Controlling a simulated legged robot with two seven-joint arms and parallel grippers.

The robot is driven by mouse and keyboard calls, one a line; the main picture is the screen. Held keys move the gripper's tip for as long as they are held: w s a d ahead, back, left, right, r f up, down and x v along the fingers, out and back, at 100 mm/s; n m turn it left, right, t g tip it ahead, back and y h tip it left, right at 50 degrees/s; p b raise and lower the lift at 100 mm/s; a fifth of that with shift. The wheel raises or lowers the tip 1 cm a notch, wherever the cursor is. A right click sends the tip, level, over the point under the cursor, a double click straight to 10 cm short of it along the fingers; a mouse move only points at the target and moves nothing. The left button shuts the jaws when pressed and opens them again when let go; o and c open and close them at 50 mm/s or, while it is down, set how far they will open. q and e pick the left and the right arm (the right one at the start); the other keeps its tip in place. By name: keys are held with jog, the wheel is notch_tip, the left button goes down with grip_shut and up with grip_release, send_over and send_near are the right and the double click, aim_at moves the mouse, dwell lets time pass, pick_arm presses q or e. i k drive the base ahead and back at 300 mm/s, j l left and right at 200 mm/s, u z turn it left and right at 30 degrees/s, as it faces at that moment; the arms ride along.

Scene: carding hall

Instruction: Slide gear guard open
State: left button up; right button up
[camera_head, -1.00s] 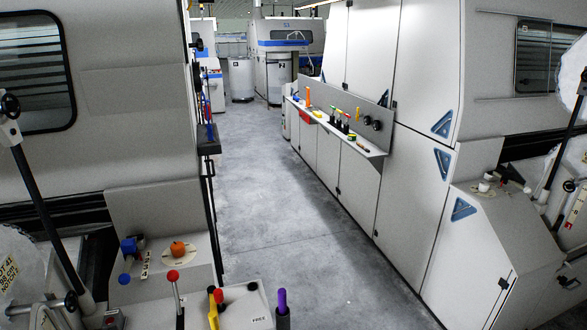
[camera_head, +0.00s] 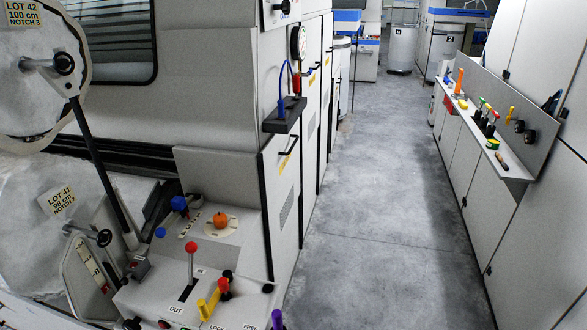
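I cannot tell which part is the gear guard. The near machine at left has a control console (camera_head: 217,254) with a red-knobbed lever (camera_head: 191,262) in a slot near the word OUT. Yellow and red handles (camera_head: 212,299) stand near the words LOCK and FREE, and a purple-topped handle (camera_head: 278,318) is cut off by the bottom edge. The machine's end face has a door panel with a black handle (camera_head: 289,145). Neither of my grippers is in view.
A grey-floored aisle (camera_head: 370,220) runs clear down the middle. A dark bracket (camera_head: 284,115) with a blue hose juts from the left machine. A tool shelf (camera_head: 509,158) with several coloured tools lines the right side. Bins and machines stand at the far end.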

aim_at(281, 154)
jog(key=i+l, duration=0.15)
jog(key=l, duration=0.3)
jog(key=i+l+u, duration=0.15)
jog(key=l, duration=0.7)
jog(key=i+l+u, duration=0.1)
jog(key=l, duration=0.35)
jog(key=i, duration=0.05)
